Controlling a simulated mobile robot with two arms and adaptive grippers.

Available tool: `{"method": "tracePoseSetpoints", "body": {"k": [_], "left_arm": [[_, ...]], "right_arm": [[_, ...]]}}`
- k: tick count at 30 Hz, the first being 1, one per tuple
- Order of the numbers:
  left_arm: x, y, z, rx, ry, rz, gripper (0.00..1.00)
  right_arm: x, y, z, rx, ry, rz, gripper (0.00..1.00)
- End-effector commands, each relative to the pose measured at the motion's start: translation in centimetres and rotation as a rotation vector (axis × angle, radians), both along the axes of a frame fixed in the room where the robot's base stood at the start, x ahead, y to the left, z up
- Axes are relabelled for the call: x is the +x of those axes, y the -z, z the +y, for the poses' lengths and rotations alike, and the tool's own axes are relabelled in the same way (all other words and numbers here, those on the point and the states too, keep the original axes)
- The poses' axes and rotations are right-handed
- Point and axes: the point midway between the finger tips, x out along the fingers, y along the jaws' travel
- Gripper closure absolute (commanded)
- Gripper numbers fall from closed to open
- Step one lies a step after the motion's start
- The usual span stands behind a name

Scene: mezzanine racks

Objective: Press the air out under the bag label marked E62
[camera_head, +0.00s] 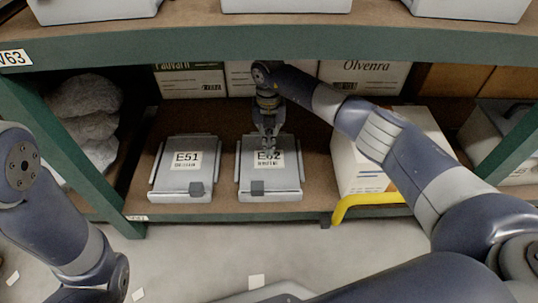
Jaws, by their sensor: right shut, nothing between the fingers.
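The bag marked E62 (284,178) is a flat grey pack lying on the lower rack shelf. Its white label (277,161) faces up, and my right gripper partly covers the label's upper edge. My right gripper (268,150) points down at the label, shut and empty; I cannot tell whether its fingertips touch it. A like bag marked E51 (200,178) lies to its left with its label (187,160) uncovered. My left arm shows at the left edge, but its gripper is out of view.
A white box (352,175) stands right of the E62 bag, with a yellow bar (368,200) before it. The green shelf beam (200,45) crosses above. Wrapped grey bundles (85,100) lie at the left. Boxes (190,80) line the back.

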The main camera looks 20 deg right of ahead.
Motion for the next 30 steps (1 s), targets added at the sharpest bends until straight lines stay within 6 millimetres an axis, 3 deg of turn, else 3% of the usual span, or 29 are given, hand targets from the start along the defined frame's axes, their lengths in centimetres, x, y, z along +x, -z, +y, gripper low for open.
{"method": "tracePoseSetpoints", "body": {"k": [10,14,24,30], "left_arm": [[-0.1,0.0,0.0,0.000,0.000,-0.003,0.52],[-0.1,0.0,0.0,0.000,0.000,-0.003,0.52],[-0.1,0.0,0.0,0.000,0.000,-0.003,0.52],[-0.1,0.0,0.0,0.000,0.000,-0.002,0.52]], "right_arm": [[0.3,-0.3,-0.1,0.001,-0.002,0.001,1.00],[0.5,-1.3,-0.1,0.001,-0.001,-0.001,1.00],[1.2,-8.2,-0.2,0.001,-0.003,-0.004,1.00],[1.4,-11.1,-0.3,0.001,-0.002,0.000,1.00]]}}
